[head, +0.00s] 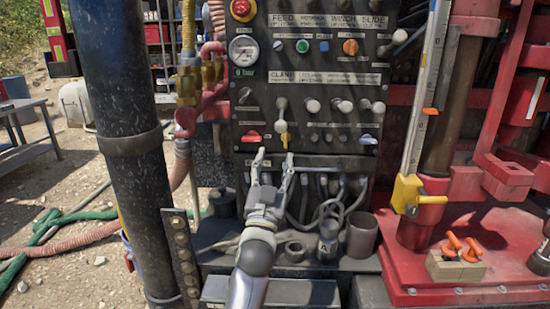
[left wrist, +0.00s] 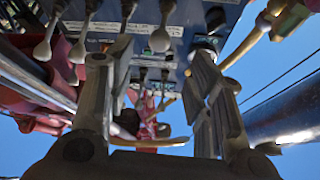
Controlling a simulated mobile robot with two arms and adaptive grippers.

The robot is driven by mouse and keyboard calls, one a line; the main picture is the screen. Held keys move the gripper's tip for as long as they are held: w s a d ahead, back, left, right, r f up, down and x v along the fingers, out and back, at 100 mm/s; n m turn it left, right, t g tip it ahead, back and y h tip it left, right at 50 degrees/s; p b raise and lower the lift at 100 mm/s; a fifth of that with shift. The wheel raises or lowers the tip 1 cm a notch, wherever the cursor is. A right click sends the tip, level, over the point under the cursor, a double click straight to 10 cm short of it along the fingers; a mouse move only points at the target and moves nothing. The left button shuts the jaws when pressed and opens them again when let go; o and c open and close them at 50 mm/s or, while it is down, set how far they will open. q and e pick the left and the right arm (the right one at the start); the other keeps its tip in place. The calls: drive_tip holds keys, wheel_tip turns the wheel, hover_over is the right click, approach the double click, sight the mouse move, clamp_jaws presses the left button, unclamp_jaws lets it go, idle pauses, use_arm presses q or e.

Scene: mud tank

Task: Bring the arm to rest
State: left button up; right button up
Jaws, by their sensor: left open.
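My left gripper (head: 273,165) is in the lower middle of the head view, in front of the lower edge of a dark control panel (head: 310,80). Its fingers point up and are apart, with nothing held between them. A lever with a yellow lower part (head: 283,135) is just above the fingertips. In the left wrist view the open fingers (left wrist: 155,85) frame the panel (left wrist: 180,15) and several levers with rounded knobs. I cannot tell whether a fingertip touches the panel. My right gripper is not in view.
A thick black post (head: 120,110) stands left of the panel. Below the panel are grey hoses and several cups on a ledge, including an open cylinder (head: 361,234). A red base (head: 480,255) with a small orange-handled block (head: 455,265) is at right. Green hose (head: 60,220) lies on the gravel.

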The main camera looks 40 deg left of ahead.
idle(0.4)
use_arm(q)
drive_tip(key=s+d+f+g+h, duration=0.2)
drive_tip(key=s+f+g, duration=0.15)
drive_tip(key=f, duration=0.55)
drive_tip(key=s+d+f+m+g+h, duration=0.1)
drive_tip(key=s+d+f+g+h, duration=0.2)
drive_tip(key=f, duration=0.5)
drive_tip(key=s+d+f+g+h, duration=0.1)
drive_tip(key=s+d+f+g, duration=0.2)
drive_tip(key=f, duration=0.6)
drive_tip(key=s+d+f+m+g+h, duration=0.1)
drive_tip(key=s+d+f+g, duration=0.25)
drive_tip(key=s, duration=0.45)
drive_tip(key=s+d+f+m+g+h, duration=0.1)
drive_tip(key=s+d+f+g+h, duration=0.15)
drive_tip(key=s+f, duration=0.35)
drive_tip(key=s+d+f+m+g, duration=0.1)
drive_tip(key=s+d+f+g, duration=0.25)
drive_tip(key=s, duration=0.55)
wheel_tip(320, 180, down, 26)
drive_tip(key=s, duration=0.2)
drive_tip(key=s+a+f+g, duration=0.1)
drive_tip(key=s+a+f, duration=0.2)
drive_tip(key=s+f, duration=1.1)
drive_tip(key=shift+s+f+m+g, duration=0.15)
drive_tip(key=shift+s+m+g, duration=0.2)
drive_tip(key=shift+s, duration=0.75)
